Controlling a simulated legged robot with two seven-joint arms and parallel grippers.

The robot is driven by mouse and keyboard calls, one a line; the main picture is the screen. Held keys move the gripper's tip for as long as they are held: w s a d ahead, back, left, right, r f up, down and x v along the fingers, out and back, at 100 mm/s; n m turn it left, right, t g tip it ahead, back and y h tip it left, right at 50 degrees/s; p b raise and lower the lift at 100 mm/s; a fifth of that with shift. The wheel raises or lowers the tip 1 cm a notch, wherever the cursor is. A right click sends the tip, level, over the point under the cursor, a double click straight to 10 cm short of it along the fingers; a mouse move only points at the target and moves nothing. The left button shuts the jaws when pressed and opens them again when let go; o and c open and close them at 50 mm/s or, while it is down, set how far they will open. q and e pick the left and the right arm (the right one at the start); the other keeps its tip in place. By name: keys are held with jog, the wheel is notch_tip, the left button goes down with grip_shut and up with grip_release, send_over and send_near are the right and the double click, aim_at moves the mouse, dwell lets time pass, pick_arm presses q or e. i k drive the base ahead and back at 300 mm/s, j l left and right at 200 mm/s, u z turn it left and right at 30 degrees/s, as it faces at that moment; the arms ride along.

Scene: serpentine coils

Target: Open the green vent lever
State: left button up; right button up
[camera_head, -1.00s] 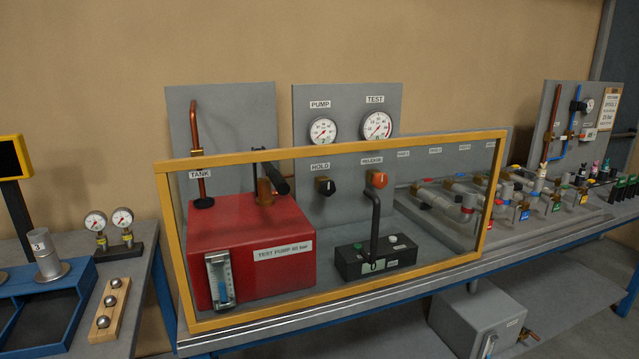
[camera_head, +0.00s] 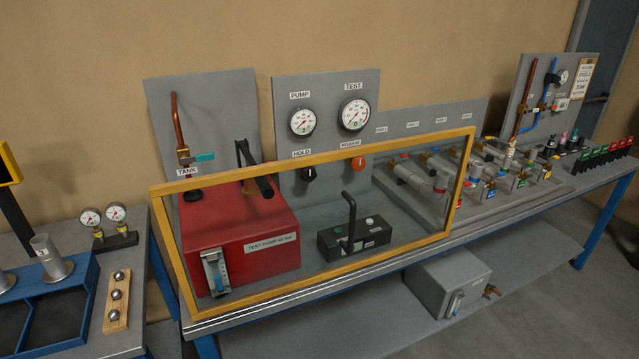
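A green-teal lever handle (camera_head: 205,156) sticks out to the right from a valve on the copper pipe (camera_head: 178,125) above the TANK label at the left. I see no readable VENT label on it. Several small green and red handles (camera_head: 604,155) stand in a row at the far right end of the bench; their labels are too small to read. A black box (camera_head: 354,242) with an upright black lever (camera_head: 348,215) stands behind the yellow-framed guard. Neither of my grippers is in view.
The yellow-framed guard (camera_head: 320,282) stands along the bench front, before the red test pump (camera_head: 235,225). Two gauges (camera_head: 353,115) are on the panel behind. A grey box (camera_head: 450,280) sits on the lower shelf. A blue tray (camera_head: 45,300) is at the left.

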aim_at(529, 165)
jog(key=i+l+z, duration=0.15)
jog(key=z, duration=0.3)
jog(key=i+z, duration=0.25)
jog(key=z, duration=0.2)
jog(key=i+z, duration=0.25)
jog(key=z, duration=0.2)
